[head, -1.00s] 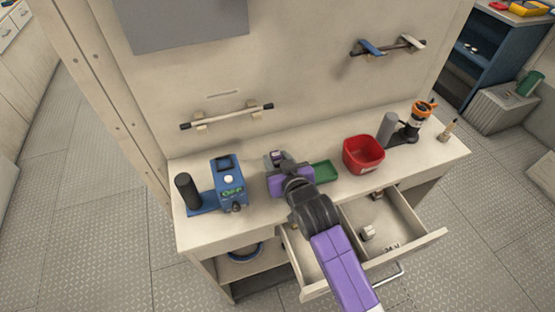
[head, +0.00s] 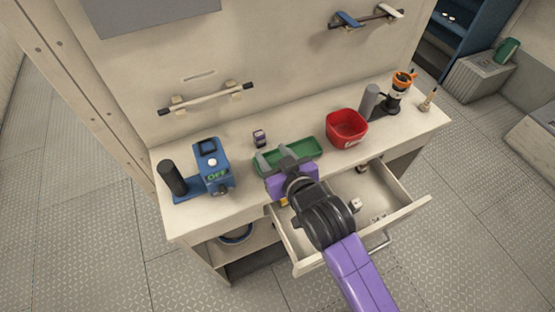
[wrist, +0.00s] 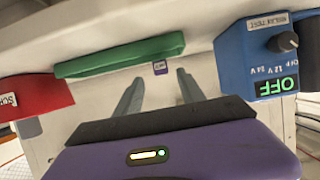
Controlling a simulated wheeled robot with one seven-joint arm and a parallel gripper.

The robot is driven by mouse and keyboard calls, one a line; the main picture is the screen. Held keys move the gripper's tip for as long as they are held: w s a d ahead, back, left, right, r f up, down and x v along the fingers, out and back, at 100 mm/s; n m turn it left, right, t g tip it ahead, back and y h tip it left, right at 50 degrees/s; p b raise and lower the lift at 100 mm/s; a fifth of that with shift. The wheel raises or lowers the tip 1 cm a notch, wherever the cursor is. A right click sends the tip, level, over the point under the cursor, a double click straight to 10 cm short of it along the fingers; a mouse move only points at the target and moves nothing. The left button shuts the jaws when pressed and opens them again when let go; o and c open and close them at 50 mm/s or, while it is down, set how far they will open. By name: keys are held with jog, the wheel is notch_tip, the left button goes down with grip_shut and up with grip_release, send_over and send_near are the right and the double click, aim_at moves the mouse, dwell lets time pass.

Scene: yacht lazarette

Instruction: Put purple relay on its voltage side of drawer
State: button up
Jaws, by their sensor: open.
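The purple relay (head: 260,138) is a small dark block with a pale top, standing on the counter behind the left end of the green tray. In the wrist view the relay (wrist: 160,68) shows a purple face with a white label, ahead of and between my fingertips, apart from them. My gripper (head: 279,159) is open and empty over the front left of the tray; its fingers (wrist: 158,88) also show in the wrist view. The drawer (head: 405,212) is open below the counter, its left part partly hidden by my arm. A "24 V" mark (head: 378,218) shows inside.
The green tray (head: 305,149) lies mid-counter, with a red bin (head: 347,130) to its right. A blue tester (head: 214,168) reading OFF stands left. Small blocks, one white-topped (head: 355,205), lie in the drawer. A grey cylinder (head: 370,101) stands at the right.

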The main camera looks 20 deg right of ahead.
jog(key=shift+v, duration=1.55)
jog(key=s+d+t, duration=0.1)
jog(key=s+d, duration=0.1)
jog(key=s, duration=2.4)
jog(key=shift+f, duration=0.25)
jog(key=shift+o, duration=0.5)
jog(key=s+d+r, duration=0.1)
jog(key=s+r, duration=0.3)
jog(key=s, duration=0.2)
jog(key=shift+s+r, duration=0.25)
